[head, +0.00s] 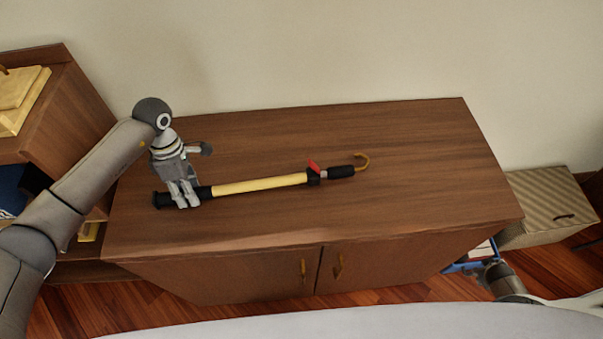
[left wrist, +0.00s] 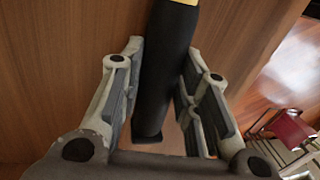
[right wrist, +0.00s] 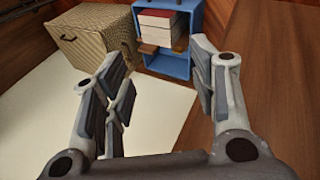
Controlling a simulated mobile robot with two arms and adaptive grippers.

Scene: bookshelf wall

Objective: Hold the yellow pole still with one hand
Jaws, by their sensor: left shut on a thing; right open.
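The yellow pole (head: 260,185) lies on the brown cabinet top (head: 400,200). It has a black grip at its left end, a red lever and black parts toward the right, and a tan hook at the far right end. My left gripper (head: 183,198) reaches down onto the black left end and is shut on it. In the left wrist view, the black grip (left wrist: 165,60) runs between the fingers of my left gripper (left wrist: 165,48), with a little yellow at the top edge. My right gripper (right wrist: 155,52) is open and empty, beyond the cabinet's front right.
The cabinet top around the pole is clear. A striped box (head: 548,205) stands right of the cabinet, and a blue holder with books (right wrist: 176,66) is near my right gripper. A wooden shelf unit (head: 62,105) stands at the left. The wall is behind.

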